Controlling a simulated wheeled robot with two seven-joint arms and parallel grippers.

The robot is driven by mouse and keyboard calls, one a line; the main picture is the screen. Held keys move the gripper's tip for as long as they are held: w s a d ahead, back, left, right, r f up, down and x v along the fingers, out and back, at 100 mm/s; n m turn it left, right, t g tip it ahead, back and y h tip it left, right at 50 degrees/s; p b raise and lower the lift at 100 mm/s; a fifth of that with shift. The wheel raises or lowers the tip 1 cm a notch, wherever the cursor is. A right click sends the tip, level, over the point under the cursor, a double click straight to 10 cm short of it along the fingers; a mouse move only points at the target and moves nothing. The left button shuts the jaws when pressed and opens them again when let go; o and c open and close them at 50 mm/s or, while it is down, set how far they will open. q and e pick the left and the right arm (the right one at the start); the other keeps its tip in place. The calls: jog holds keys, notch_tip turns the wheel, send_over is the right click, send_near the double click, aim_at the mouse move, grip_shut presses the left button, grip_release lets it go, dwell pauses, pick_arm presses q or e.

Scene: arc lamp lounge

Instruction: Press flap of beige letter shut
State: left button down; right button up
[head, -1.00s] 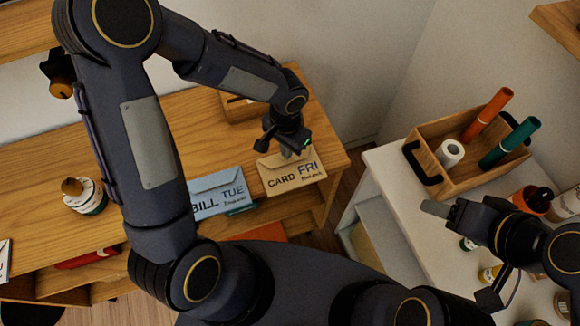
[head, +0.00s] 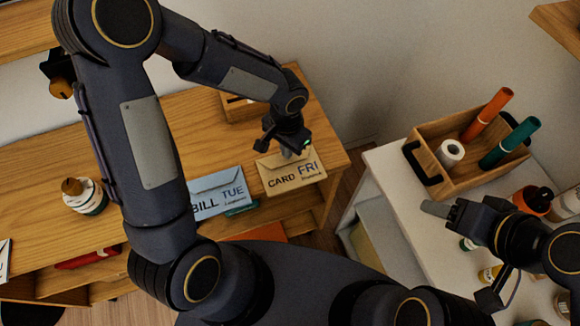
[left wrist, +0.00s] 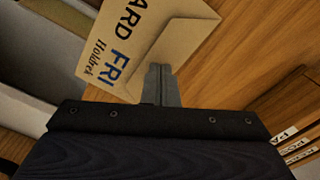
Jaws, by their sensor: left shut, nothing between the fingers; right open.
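The beige letter (head: 292,178), marked CARD FRI, lies on the wooden desk near its right end. It also shows in the left wrist view (left wrist: 142,35), where its flap edges show as creases. My left gripper (head: 287,153) is shut and empty, and its fingertips are over the flap side of the letter. In the left wrist view the closed fingers (left wrist: 160,72) overlap the flap area; I cannot tell whether they touch the paper. My right gripper (head: 440,209) is at the right, over the white cabinet, away from the letter, with its jaws seen side-on.
A blue letter (head: 217,203), marked BILL TUE, lies left of the beige one. A wooden box (head: 243,106) stands behind on the desk (head: 50,150). A wooden caddy (head: 465,180) with rolls and tubes stands on the white cabinet (head: 385,170).

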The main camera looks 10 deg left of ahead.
pick_arm(q)
jog(key=shift+f+b, duration=0.8)
jog(key=shift+f, duration=0.05)
dwell(0.6)
jog(key=shift+s+f, duration=0.1)
jog(key=shift+f, duration=0.05)
dwell(1.7)
notch_tip(320, 180, up, 8)
jog(key=p, duration=0.5)
dwell(0.5)
dwell(0.4)
jog(key=s+a+r+n+t+h, duration=0.1)
jog(key=s+a+r+n+t, duration=0.15)
jog(key=s+a+r, duration=0.4)
jog(key=s+a+r+n+t+h, duration=0.2)
jog(key=s+r+n+t, duration=0.1)
jog(key=s+r, duration=0.5)
jog(key=shift+s+a+n+h, duration=0.35)
jog(key=shift+s+n+h, duration=0.05)
jog(key=shift+s+n, duration=0.35)
